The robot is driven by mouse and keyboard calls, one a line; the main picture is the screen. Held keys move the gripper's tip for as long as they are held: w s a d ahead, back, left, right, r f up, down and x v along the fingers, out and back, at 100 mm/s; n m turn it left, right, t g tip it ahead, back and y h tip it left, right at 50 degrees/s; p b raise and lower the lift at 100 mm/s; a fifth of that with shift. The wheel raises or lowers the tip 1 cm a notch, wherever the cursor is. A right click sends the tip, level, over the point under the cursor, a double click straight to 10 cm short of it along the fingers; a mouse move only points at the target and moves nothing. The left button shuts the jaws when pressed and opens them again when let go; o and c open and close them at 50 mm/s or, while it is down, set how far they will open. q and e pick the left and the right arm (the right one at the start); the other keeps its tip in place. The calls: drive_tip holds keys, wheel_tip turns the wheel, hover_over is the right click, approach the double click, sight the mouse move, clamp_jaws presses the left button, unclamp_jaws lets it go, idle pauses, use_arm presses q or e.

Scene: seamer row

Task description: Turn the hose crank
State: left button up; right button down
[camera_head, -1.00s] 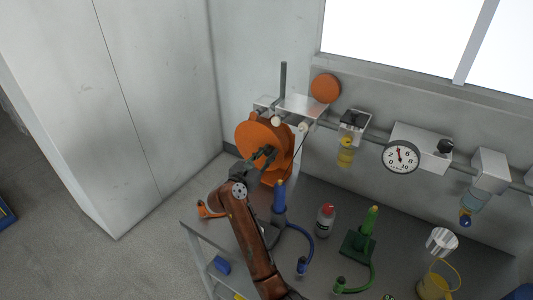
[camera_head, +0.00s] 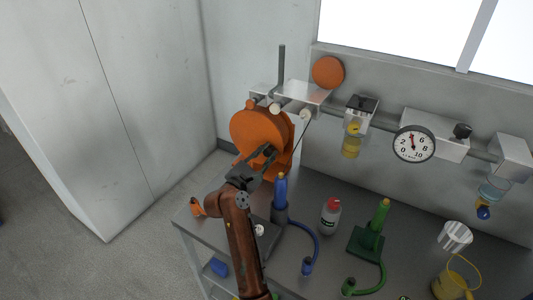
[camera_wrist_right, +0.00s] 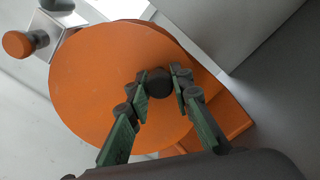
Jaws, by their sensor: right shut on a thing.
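The orange hose reel (camera_head: 258,128) stands at the left end of the bench, against the wall. My right gripper (camera_head: 266,157) reaches up to the lower front of its round face. In the wrist view, the orange disc (camera_wrist_right: 95,85) fills the middle. The dark round crank knob (camera_wrist_right: 158,82) lies between the fingertips of my right gripper (camera_wrist_right: 159,86), which is shut on it. In the head view the gripper hides the knob and most of the crank. My left gripper is not in view.
A blue stand (camera_head: 280,195), a red-capped bottle (camera_head: 330,216) and a green stand (camera_head: 372,232) are right of my arm. A pipe with a gauge (camera_head: 413,143) runs along the wall. A tall grey cabinet (camera_head: 120,90) stands left.

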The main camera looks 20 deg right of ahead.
drive_tip(key=shift+f, duration=0.1)
idle(0.3)
drive_tip(key=c, duration=1.7)
unclamp_jaws()
wheel_tip(320, 180, up, 10)
drive_tip(key=shift+r, duration=0.1)
